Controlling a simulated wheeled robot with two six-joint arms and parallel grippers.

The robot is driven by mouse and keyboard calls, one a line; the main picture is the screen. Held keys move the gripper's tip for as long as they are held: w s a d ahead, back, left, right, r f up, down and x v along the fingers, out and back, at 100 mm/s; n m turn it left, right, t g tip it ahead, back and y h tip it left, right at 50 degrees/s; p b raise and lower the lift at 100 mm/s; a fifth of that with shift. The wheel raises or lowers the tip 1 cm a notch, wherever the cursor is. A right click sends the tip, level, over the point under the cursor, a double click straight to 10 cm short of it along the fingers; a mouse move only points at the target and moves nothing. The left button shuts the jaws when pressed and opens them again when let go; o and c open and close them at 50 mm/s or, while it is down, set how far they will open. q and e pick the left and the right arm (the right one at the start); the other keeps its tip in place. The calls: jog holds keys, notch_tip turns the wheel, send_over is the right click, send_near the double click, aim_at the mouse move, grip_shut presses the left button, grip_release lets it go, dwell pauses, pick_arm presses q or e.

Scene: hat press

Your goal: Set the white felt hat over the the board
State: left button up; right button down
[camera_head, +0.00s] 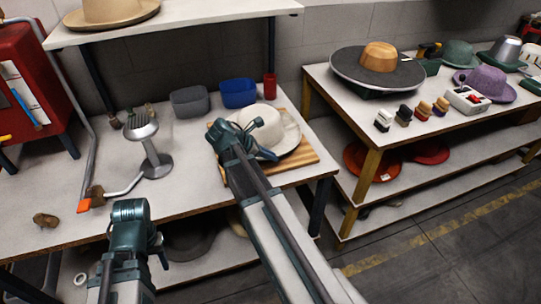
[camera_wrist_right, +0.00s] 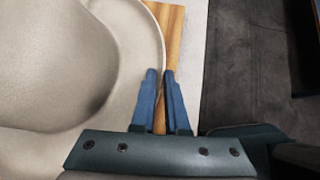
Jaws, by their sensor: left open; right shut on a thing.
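The white felt hat (camera_head: 285,128) lies over the striped wooden board (camera_head: 307,156) on the left table. Its crown and brim fill the left of the right wrist view (camera_wrist_right: 70,60), and the board shows beyond the brim (camera_wrist_right: 172,22). My right gripper (camera_head: 262,152) is shut on the hat's brim edge, with its blue fingers (camera_wrist_right: 163,95) on either side of it. The arm hides part of the hat and board in the head view. I cannot tell whether the hat touches the board. My left gripper (camera_head: 160,255) is open and empty near the table's front edge.
A metal steamer stand (camera_head: 150,150) is left of the hat. A grey bin (camera_head: 190,101), a blue bin (camera_head: 238,92) and a red can (camera_head: 270,86) stand behind. A second table (camera_head: 335,85) with several hats is at right.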

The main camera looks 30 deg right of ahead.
jog(key=shift+f+b, duration=0.3)
jog(key=shift+f, duration=0.3)
jog(key=shift+f+b, duration=0.55)
jog(key=shift+b, duration=0.05)
dwell(0.5)
jog(key=c, duration=0.8)
grip_release()
jog(key=shift+c, duration=0.2)
jog(key=s+p+v, duration=0.1)
jog(key=p+v, duration=0.8)
jog(key=v, duration=0.4)
jog(key=shift+w+a+r+p, duration=0.3)
jog(key=shift+w+p, duration=0.1)
jog(key=shift+w, duration=0.1)
